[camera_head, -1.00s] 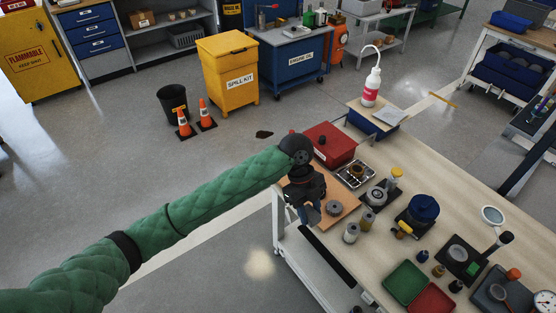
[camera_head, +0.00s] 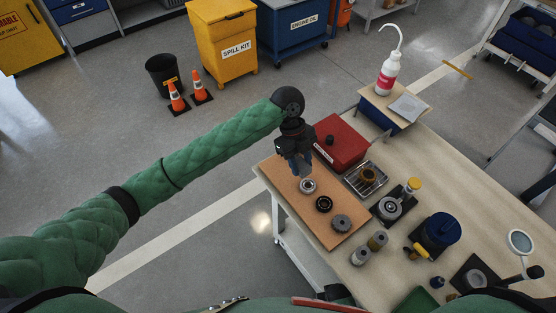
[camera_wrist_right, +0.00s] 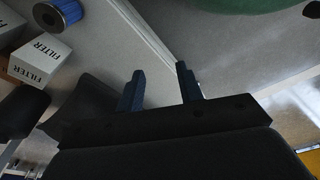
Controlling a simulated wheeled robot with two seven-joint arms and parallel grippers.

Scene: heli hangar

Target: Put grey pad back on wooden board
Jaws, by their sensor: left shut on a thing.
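The brown wooden board (camera_head: 296,205) lies on the near-left end of the workbench. A pale metal ring (camera_head: 308,185), a black ring (camera_head: 323,204) and a grey toothed disc (camera_head: 341,222) rest on it. My left gripper (camera_head: 298,172) points down over the board's far end, close to the pale ring. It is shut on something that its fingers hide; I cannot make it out. A flat light-grey square (camera_head: 409,107) lies on a small wooden-topped stand (camera_head: 378,97) beyond the bench. My right gripper (camera_wrist_right: 160,88) is open, with nothing between its fingers.
A red box (camera_head: 342,142) stands right beside the board and my left gripper. A metal tray (camera_head: 366,179), small canisters (camera_head: 360,256) and a blue-topped part (camera_head: 441,229) crowd the bench to the right. In the right wrist view, FILTER boxes (camera_wrist_right: 38,62) show at left.

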